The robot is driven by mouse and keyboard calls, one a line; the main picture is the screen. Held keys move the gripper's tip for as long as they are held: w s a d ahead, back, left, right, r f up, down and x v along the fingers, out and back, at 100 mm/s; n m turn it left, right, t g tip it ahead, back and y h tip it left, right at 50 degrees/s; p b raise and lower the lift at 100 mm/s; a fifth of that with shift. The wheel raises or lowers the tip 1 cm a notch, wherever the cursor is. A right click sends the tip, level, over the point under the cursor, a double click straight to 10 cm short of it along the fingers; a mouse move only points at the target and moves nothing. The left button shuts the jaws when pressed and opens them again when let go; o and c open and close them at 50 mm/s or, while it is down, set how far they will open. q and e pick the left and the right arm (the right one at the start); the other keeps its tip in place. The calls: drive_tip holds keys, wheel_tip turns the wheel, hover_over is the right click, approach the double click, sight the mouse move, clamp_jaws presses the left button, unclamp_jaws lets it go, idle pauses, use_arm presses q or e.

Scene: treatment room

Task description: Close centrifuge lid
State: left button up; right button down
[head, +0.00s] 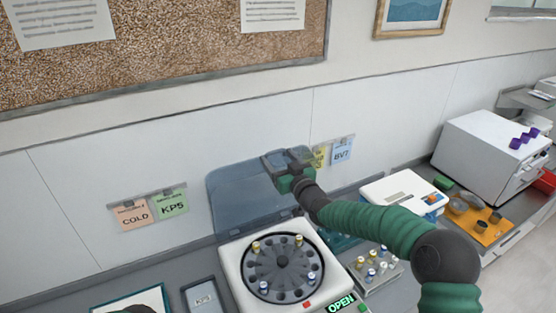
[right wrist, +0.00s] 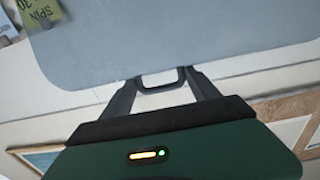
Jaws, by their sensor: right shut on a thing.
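The centrifuge (head: 232,262) is a white box with a dark round rotor (head: 282,263) holding a few capped tubes. Its display (head: 341,302) reads OPEN in green. The translucent blue-grey lid (head: 238,200) stands raised behind the rotor, near the wall. My right gripper (head: 284,159) is at the lid's upper right edge. In the right wrist view, the fingers (right wrist: 162,80) are shut on the small handle at the edge of the lid (right wrist: 170,40). The exact finger contact is partly hidden in the head view.
A rack of tubes (head: 378,268) stands right of the centrifuge, partly behind my right arm. A white device (head: 400,192), an orange tray (head: 484,234) and a large white box (head: 489,146) are farther right. A grey tray (head: 201,296) lies left of the centrifuge.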

drive_tip(key=shift+d, duration=0.1)
idle(0.7)
drive_tip(key=c, duration=0.6)
unclamp_jaws()
drive_tip(key=shift+o, duration=0.6)
drive_tip(key=shift+d, duration=0.1)
drive_tip(key=shift+s+d+f+b, duration=0.1)
drive_tip(key=shift+s+d+b, duration=0.05)
drive_tip(key=shift+s+b, duration=0.2)
drive_tip(key=b+v, duration=0.5)
drive_tip(key=v, duration=1)
drive_tip(key=shift+s+d+b, duration=0.2)
drive_tip(key=shift+s+b, duration=0.1)
drive_tip(key=shift+s, duration=0.05)
